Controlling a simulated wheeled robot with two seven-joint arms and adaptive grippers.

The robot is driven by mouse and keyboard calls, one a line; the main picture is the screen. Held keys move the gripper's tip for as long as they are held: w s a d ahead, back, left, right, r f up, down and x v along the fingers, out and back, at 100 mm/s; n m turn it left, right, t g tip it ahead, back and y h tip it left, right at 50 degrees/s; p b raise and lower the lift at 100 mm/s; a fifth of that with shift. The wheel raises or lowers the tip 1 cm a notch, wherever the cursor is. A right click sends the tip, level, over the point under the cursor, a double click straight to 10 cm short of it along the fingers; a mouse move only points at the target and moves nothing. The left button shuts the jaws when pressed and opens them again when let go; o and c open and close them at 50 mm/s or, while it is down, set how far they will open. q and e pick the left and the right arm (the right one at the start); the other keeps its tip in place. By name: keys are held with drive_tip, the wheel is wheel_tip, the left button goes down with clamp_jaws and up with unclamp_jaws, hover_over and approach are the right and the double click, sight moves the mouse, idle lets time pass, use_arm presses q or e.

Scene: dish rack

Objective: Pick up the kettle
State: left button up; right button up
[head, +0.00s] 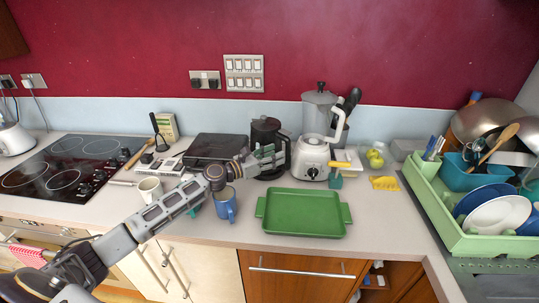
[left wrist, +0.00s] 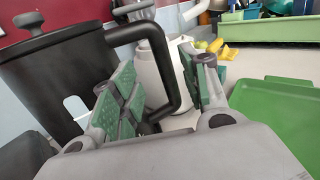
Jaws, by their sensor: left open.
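The black kettle (head: 266,132) stands upright on the counter near the back, left of the white blender. My left gripper (head: 262,158) reaches across its front and hides part of its lower body. In the left wrist view the kettle (left wrist: 55,75) fills the left side, with its looped black handle (left wrist: 172,70) on its right. My left gripper (left wrist: 162,95) is open there, with green finger pads on either side of the lower handle. I cannot tell whether a pad touches it. My right gripper is in neither view.
The white blender (head: 313,155) stands close to the kettle's right. A green tray (head: 305,232) lies in front, and a blue mug (head: 225,208) is below my forearm. A dish rack (head: 440,205) is at right; a black hob (head: 70,165) is at left.

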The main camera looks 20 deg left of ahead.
sight(288, 150)
use_arm(q)
drive_tip(key=shift+w+d, duration=0.4)
drive_tip(key=shift+w, duration=0.05)
drive_tip(key=shift+w+d, duration=0.1)
drive_tip(key=shift+f+p+x, duration=0.2)
drive_tip(key=shift+p+x, duration=0.2)
drive_tip(key=shift+x, duration=2.05)
drive_tip(key=shift+d, duration=0.15)
clamp_jaws()
drive_tip(key=shift+r, duration=0.15)
